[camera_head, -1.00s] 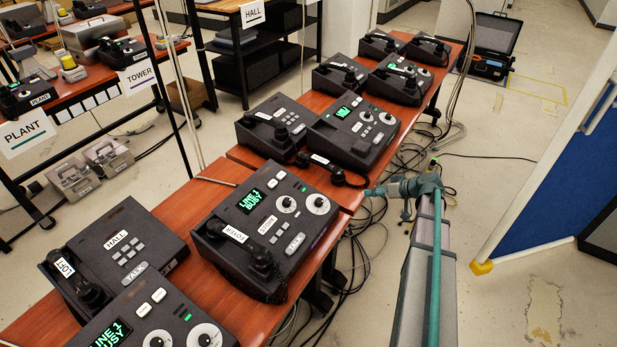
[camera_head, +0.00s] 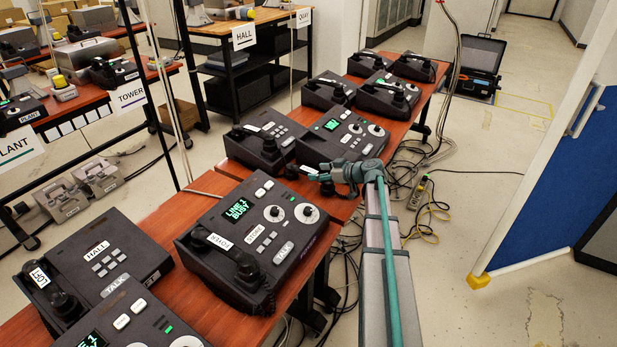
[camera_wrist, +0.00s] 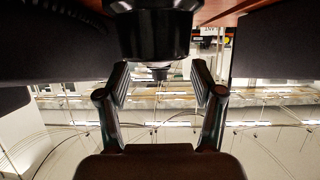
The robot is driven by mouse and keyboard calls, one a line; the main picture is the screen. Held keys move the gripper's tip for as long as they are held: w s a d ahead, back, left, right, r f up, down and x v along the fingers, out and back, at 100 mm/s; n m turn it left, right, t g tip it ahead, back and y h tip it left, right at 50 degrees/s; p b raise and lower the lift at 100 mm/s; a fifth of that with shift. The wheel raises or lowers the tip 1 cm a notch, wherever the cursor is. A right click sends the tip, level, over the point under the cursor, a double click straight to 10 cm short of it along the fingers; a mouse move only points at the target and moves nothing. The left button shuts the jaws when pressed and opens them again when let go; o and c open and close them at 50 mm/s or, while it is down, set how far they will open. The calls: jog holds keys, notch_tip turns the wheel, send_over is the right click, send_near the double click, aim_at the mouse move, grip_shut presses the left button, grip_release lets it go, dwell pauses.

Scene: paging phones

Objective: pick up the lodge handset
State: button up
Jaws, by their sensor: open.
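I cannot read a lodge label on any handset. A black handset (camera_head: 291,171) lies off its phone, by the gap between the two table sections, with a white label partly showing beside my gripper. My gripper (camera_head: 322,177) is at this handset's right end in the head view, partly covering it. In the wrist view my gripper (camera_wrist: 160,84) has its fingers apart with nothing clamped between them. A round black handset end (camera_wrist: 156,32) hangs large at the top of that view, just above and between the fingers. Whether they touch is unclear.
A phone marked STORE (camera_head: 262,222) with a labelled handset (camera_head: 222,243) stands nearer. A HALL phone (camera_head: 105,255) with a LOFT handset (camera_head: 55,290) is at lower left. More phones (camera_head: 345,135) stand behind. Cables (camera_head: 425,215) lie on the floor; a blue panel (camera_head: 570,190) is right.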

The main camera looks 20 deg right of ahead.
aim_at(314, 172)
jog(key=shift+p+x, duration=0.95)
jog(key=shift+x, duration=1.65)
jog(key=shift+d, duration=0.1)
grip_shut()
